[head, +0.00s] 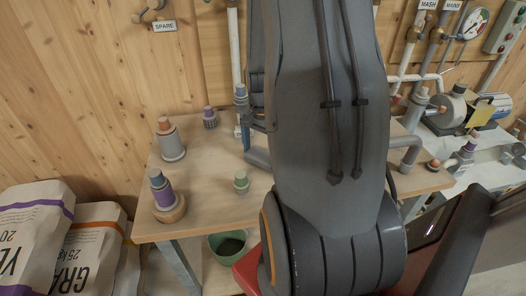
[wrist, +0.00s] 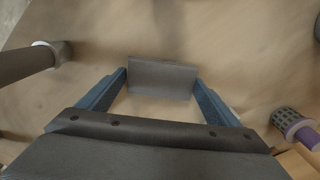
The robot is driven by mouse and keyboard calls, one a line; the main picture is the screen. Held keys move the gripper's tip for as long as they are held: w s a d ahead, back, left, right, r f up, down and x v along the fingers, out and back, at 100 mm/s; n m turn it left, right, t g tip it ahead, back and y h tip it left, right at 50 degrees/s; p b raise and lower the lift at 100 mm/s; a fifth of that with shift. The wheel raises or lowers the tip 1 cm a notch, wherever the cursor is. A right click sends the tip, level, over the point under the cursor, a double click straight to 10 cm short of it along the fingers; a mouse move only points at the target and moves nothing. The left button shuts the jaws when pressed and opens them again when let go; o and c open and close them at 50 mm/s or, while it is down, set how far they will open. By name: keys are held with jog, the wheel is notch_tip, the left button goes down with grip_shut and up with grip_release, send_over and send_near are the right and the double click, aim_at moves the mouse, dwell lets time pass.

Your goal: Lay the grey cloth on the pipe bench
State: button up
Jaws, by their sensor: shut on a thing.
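My gripper (wrist: 160,84) shows in the wrist view with its two blue fingers on either side of the grey cloth (wrist: 162,78). The cloth looks like a small flat grey rectangle and is held between the fingertips. The wooden top of the pipe bench (wrist: 240,55) fills the view behind it. I cannot tell how far the cloth is above the wood.
Capped fittings (head: 171,142) (head: 165,190) stand on the bench's left side, with a small green one (head: 241,181) nearer the middle. A grey pipe (head: 408,150) stands at the right. In the wrist view a dark pipe (wrist: 25,62) is left and a purple strainer (wrist: 292,125) right. Feed sacks (head: 85,250) stand at left.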

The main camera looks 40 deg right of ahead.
aim_at(262, 156)
jog(key=shift+f, duration=0.15)
jog(key=o, duration=0.9)
jog(key=shift+o, duration=0.2)
notch_tip(262, 156, up, 12)
jog(key=b, duration=0.2)
jog(key=shift+r+b, duration=0.2)
jog(key=shift+b, duration=0.1)
